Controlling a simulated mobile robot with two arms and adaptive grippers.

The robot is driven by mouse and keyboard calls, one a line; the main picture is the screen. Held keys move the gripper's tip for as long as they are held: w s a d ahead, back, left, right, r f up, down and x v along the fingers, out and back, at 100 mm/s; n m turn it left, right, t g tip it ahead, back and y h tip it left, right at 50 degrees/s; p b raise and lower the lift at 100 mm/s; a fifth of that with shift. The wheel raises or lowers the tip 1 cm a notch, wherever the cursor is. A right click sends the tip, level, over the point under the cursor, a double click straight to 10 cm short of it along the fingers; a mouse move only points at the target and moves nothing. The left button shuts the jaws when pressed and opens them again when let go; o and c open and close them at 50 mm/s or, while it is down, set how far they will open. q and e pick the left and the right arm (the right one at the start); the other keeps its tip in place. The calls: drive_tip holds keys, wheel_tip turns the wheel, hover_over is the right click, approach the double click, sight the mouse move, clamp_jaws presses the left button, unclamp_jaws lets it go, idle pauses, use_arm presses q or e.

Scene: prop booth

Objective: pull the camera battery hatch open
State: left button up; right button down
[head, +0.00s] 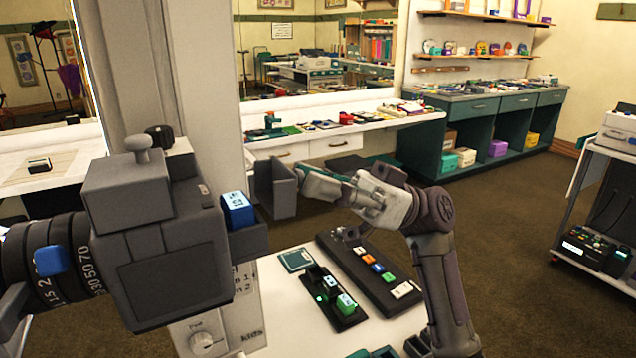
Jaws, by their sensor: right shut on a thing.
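The large grey camera (155,235) stands at the left, with a numbered lens ring on its left side. A blue battery (238,210) sits in an open bay on the camera's right side. The grey hatch (277,190) is an upright panel just right of the battery, standing out from the body. Its hinge cannot be made out. My right gripper (303,184) reaches in from the right and is shut on the hatch's right edge.
Below the hatch, a white table (275,290) holds a black stand with green-lit blocks (333,300) and a dark panel with coloured buttons (370,268). A grey pillar (205,90) rises behind the camera. Open floor (500,210) lies to the right, before a cart (600,215).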

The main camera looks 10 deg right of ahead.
drive_tip(key=c, duration=1.1)
unclamp_jaws()
drive_tip(key=shift+o, duration=0.2)
drive_tip(key=v, duration=1.2)
drive_tip(key=d+r+t+h+p, duration=0.25)
drive_tip(key=r+h+p, duration=0.25)
drive_tip(key=p, duration=0.4)
drive_tip(key=p+x, duration=0.3)
drive_tip(key=x, duration=0.9)
drive_tip(key=shift+a+g+p, duration=0.35)
drive_tip(key=shift+g+p, duration=0.05)
drive_tip(key=shift+g, duration=0.05)
